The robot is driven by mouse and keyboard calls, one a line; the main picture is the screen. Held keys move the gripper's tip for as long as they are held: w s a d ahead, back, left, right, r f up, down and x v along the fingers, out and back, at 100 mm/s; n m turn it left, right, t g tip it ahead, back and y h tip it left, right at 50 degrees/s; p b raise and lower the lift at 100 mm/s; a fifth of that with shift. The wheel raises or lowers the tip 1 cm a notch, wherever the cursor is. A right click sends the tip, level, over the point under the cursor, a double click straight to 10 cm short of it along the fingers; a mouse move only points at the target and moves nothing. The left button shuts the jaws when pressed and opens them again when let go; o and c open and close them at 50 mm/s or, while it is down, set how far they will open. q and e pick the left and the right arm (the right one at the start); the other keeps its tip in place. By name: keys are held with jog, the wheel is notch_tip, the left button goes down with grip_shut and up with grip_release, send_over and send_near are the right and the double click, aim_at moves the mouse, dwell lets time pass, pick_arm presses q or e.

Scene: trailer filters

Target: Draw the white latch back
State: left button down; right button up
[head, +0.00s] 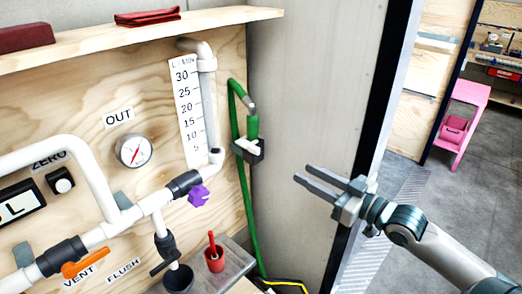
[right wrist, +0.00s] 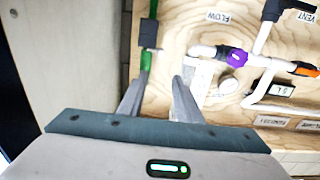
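A small white latch piece (head: 247,146) sits on a dark clip (head: 256,155) that holds a green wand (head: 252,126) against the panel, near the corner with the grey wall. In the right wrist view the dark clip (right wrist: 150,54) shows beyond my fingers, and the white piece cannot be made out clearly. My right gripper (head: 302,172) is to the right of the clip, in front of the grey wall. Its two fingers are apart with nothing between them, and it touches nothing visible. My left gripper is not in view.
White pipes with a purple knob (head: 199,195), a gauge (head: 134,151) and an orange handle (head: 83,268) fill the panel at left. A red cup (head: 214,262) stands below. A shelf (head: 140,38) runs above. The dark door edge (head: 385,90) is behind my right arm.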

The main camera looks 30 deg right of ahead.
aim_at(259, 149)
jog(key=shift+p+x, duration=2.8)
jog(key=shift+x, duration=5.65)
jog(key=shift+c, duration=0.3)
grip_shut()
